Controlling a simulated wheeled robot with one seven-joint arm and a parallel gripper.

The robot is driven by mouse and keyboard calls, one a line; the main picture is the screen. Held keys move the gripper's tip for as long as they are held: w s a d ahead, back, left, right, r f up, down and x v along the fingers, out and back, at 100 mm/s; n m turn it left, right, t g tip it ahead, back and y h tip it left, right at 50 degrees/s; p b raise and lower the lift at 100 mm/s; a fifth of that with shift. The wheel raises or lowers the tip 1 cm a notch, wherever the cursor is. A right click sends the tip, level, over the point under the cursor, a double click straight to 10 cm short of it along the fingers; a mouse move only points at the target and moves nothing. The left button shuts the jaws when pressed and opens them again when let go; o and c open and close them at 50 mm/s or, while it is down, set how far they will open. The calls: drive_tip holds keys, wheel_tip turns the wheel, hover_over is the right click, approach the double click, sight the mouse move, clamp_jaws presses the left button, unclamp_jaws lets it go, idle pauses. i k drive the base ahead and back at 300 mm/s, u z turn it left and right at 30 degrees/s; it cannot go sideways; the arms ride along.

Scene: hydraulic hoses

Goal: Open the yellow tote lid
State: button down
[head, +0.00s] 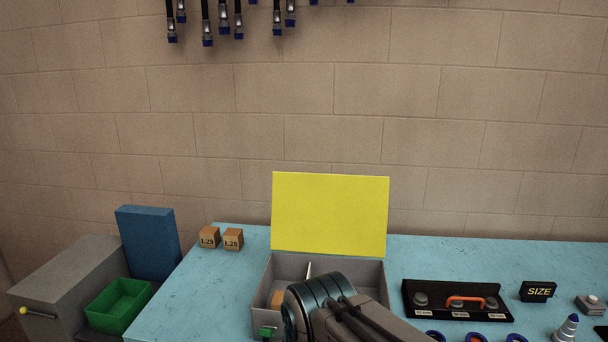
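The yellow tote lid (330,213) stands upright at the back edge of a grey tote (373,270) on the blue table. The tote is open at the top, and a light divider and a brown block (277,299) show inside it. My arm covers the tote's front right part in the head view. My gripper cannot be made out; only a dark rounded arm link and a grey link show in front of the tote.
Two small numbered boxes (232,239) stand left of the tote. A black rack (457,301) with an orange handle, a SIZE sign (537,291) and small fittings lie to the right. A green bin (118,304) and grey cabinet (65,290) stand at the left. Hoses (238,20) hang above.

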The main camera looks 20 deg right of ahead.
sight(336, 214)
drive_tip(key=i, duration=0.85)
drive_tip(key=z, duration=0.5)
